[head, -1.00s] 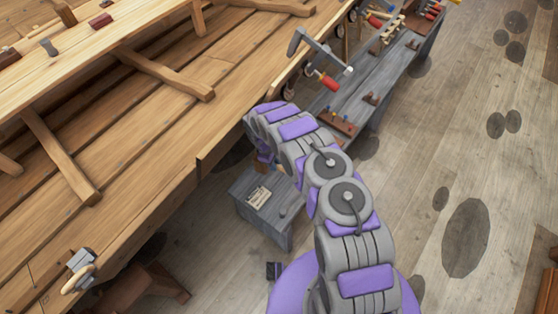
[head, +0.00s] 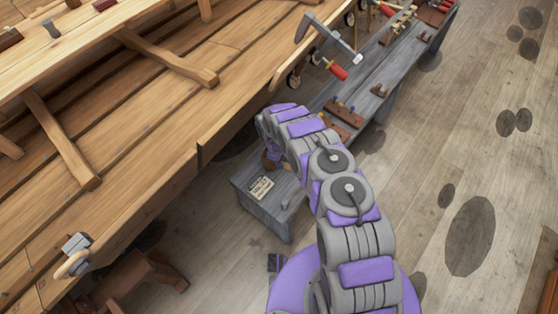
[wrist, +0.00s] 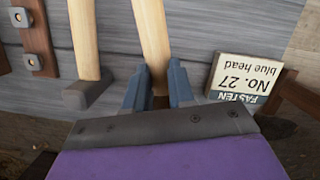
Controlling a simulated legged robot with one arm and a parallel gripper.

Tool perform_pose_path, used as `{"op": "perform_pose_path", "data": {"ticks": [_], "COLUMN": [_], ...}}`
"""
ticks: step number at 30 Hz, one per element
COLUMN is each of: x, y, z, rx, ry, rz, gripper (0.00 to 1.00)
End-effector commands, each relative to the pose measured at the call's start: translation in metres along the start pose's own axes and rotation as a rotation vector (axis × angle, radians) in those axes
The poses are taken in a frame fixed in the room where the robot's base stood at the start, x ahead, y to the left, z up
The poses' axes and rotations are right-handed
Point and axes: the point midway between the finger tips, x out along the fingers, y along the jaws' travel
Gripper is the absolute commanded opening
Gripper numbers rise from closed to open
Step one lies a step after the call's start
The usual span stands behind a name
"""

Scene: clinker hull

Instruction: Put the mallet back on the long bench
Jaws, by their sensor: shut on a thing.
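My gripper (wrist: 158,88) is shut on the pale wooden handle of the mallet (wrist: 150,35), low over the grey planks. Brown wood shows between the fingers; the rest of the head is hidden by my gripper. The long bench (head: 375,75) is the grey plank bench running from lower middle to upper right in the head view; its planks also fill the wrist view (wrist: 195,30). In the head view my arm covers the fingers, with a bit of brown at its end. I cannot tell whether the mallet touches the bench.
A hammer with pale handle (wrist: 84,40) lies left of my fingers. A label box "No. 27 blue head" (wrist: 240,80) stands close right; it is also on the bench's near end (head: 261,188). The wooden hull (head: 120,130) rises left. Open floor (head: 420,170) lies right.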

Motion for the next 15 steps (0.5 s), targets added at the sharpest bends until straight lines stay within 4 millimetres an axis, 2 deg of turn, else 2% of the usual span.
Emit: {"op": "perform_pose_path", "data": {"ticks": [15], "x": [0.0072], "y": [-0.0013], "z": [-0.0075], "rx": [0.002], "ry": [-0.006], "rz": [0.004], "gripper": [0.0]}}
